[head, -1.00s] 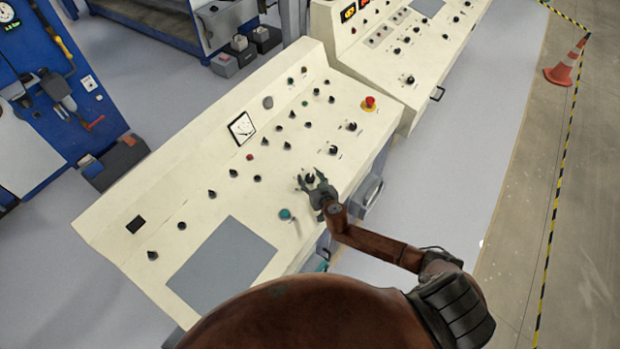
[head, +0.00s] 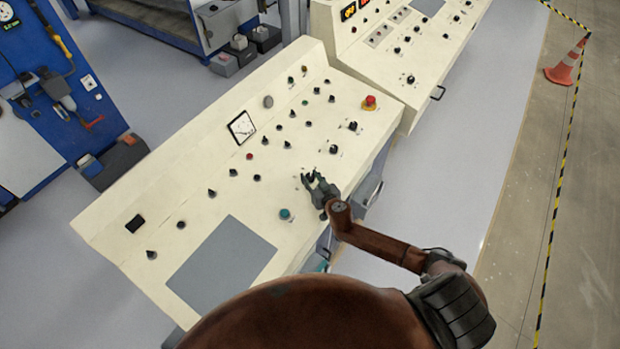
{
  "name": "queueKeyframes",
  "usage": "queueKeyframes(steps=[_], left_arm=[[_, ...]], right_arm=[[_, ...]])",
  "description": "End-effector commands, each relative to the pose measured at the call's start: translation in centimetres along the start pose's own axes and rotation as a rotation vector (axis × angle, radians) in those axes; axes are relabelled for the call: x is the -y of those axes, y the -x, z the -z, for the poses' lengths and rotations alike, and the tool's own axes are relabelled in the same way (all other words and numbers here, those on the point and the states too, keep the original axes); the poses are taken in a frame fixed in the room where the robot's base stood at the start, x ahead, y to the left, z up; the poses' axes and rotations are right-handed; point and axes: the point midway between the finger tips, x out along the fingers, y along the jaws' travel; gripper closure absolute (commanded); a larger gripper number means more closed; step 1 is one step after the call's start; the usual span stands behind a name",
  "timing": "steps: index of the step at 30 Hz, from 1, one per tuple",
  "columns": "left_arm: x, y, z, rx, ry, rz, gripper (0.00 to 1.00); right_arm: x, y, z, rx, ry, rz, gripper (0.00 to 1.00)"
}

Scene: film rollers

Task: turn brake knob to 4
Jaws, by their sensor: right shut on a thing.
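The cream control console (head: 150,200) carries several small dark knobs on its sloping top. My right gripper (head: 311,179) is over the console's front right part, at a dark knob between its fingers. It is shut on this knob, which the fingers mostly hide. The knob's pointer and its scale cannot be read, and I cannot tell from any label whether it is the brake knob. Another black knob (head: 333,149) stands just up and right of the gripper. My left gripper is not in view.
A teal button (head: 285,214) lies left of and below my right gripper. A red emergency button (head: 369,102) sits at the console's right end. A grey panel (head: 222,262) is at the front left. A second console (head: 425,55) stands behind.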

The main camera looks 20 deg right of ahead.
Motion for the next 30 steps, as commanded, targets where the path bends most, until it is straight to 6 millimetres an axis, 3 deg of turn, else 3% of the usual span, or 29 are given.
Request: queueKeyframes(steps=[9,30], left_arm=[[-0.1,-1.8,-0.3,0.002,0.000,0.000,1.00],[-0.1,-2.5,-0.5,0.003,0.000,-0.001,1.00]], right_arm=[[-0.3,-0.1,-0.2,-0.001,0.099,0.193,0.95],[-0.4,-0.2,0.1,-0.001,0.342,0.658,0.95]])
